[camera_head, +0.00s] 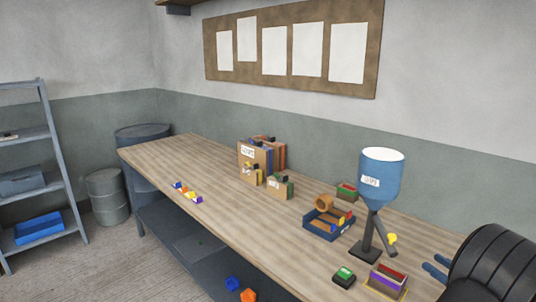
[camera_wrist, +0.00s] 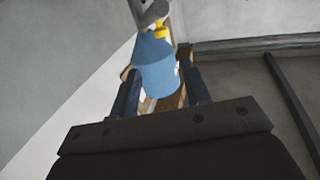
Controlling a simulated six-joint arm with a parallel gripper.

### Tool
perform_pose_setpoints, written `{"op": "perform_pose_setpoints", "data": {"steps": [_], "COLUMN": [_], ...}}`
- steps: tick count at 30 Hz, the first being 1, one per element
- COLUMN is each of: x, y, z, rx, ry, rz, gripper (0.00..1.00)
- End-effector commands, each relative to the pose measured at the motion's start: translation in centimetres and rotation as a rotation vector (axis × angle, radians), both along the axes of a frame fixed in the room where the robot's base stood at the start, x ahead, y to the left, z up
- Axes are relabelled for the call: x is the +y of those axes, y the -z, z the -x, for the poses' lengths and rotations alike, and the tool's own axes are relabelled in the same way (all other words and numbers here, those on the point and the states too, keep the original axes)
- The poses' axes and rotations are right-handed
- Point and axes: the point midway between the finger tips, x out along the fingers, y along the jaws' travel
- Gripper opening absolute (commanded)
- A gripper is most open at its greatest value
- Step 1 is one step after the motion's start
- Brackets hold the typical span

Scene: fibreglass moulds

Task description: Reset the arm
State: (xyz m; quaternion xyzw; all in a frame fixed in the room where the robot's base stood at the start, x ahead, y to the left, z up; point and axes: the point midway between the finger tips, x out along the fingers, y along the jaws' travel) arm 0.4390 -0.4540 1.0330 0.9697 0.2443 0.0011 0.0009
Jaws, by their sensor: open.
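My gripper (camera_head: 435,271) is at the right edge of the head view, with its blue fingers apart and pointing left. Nothing is seen between them. In the wrist view the two blue fingers of my gripper (camera_wrist: 160,92) stand apart, with a blue hopper (camera_wrist: 155,70) showing beyond and between them. In the head view this blue hopper (camera_head: 381,178) is on a dark stand on the wooden bench (camera_head: 225,215), to the upper left of my gripper. I cannot tell the exact distance between them.
A blue tray (camera_head: 328,224), a green-topped box (camera_head: 344,276) and a box with coloured contents (camera_head: 387,281) stand near the hopper. Cardboard boxes (camera_head: 262,156) stand farther back. Small coloured pieces (camera_head: 187,192) lie at the left. The bench's front middle is mostly clear.

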Motion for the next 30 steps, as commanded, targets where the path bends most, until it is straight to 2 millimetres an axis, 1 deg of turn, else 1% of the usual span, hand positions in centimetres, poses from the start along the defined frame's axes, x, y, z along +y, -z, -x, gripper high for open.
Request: {"op": "perform_pose_setpoints", "data": {"steps": [1, 3, 6, 21, 27, 30], "x": [-0.6, -1.3, 0.2, 5.0, 6.9, 7.6], "y": [0.0, 0.0, 0.0, 0.1, 0.1, 0.1], "z": [1.0, 2.3, -0.1, -9.0, -12.5, -13.6], "rx": [0.001, 0.0, 0.001, 0.001, 0.003, 0.003], "ry": [0.004, 0.004, -0.005, -0.005, -0.005, 0.006], "rz": [0.0, 0.0, 0.0, 0.0, -0.001, -0.002], "gripper": [0.43, 0.43, 0.43, 0.43, 0.43, 0.43]}}
